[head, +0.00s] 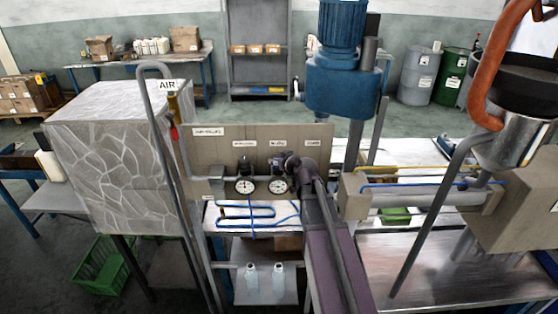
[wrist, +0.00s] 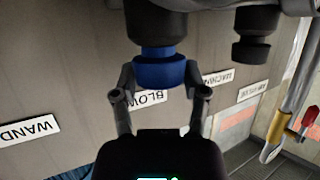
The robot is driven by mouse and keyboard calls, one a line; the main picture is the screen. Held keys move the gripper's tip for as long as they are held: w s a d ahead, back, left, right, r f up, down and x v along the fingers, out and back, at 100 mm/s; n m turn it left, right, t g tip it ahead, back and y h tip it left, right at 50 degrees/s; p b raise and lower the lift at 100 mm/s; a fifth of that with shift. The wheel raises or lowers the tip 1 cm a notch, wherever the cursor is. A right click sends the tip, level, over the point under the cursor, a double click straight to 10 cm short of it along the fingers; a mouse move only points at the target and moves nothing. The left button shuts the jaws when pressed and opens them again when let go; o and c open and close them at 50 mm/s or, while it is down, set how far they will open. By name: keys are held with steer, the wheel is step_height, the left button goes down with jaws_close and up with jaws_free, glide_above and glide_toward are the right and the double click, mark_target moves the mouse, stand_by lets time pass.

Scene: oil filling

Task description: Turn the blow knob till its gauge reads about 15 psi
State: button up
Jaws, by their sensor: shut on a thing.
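The blow knob (wrist: 160,70) shows in the wrist view as a blue ring below a dark cylindrical body. It is above the BLOW label (wrist: 149,97), which appears upside down. My gripper (wrist: 159,76) has one finger on each side of the blue ring and is shut on it. In the head view my gripper (head: 289,164) is at the panel under the BLOW label (head: 277,142) and hides the knob. The blow gauge (head: 277,185) is a white dial just below and left of my gripper. Its needle is too small to read.
A second gauge (head: 245,185) and the machine knob (head: 244,165) are to the left on the panel (head: 220,160). In the wrist view another dark knob (wrist: 255,35) is at the right. Blue hoses (head: 245,211) run below the gauges.

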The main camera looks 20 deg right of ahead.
steer(key=shift+m+h, duration=1.7)
steer(key=shift+h, duration=0.4)
steer(key=shift+m+g+h, duration=0.8)
steer(key=shift+m+h, duration=1.2)
steer(key=shift+h, duration=0.1)
steer(key=shift+w+m+g+h, duration=0.1)
steer(key=shift+m+g+h, duration=1.5)
steer(key=shift+m+h, duration=0.55)
steer(key=shift+m+g+h, duration=0.65)
steer(key=shift+m+g, duration=0.55)
steer(key=shift+m, duration=0.05)
steer(key=shift+s, duration=0.2)
steer(key=shift+f, duration=0.1)
steer(key=o, duration=1.2)
steer(key=shift+c, duration=0.2)
steer(key=shift+n+t, duration=0.4)
steer(key=shift+t, duration=0.1)
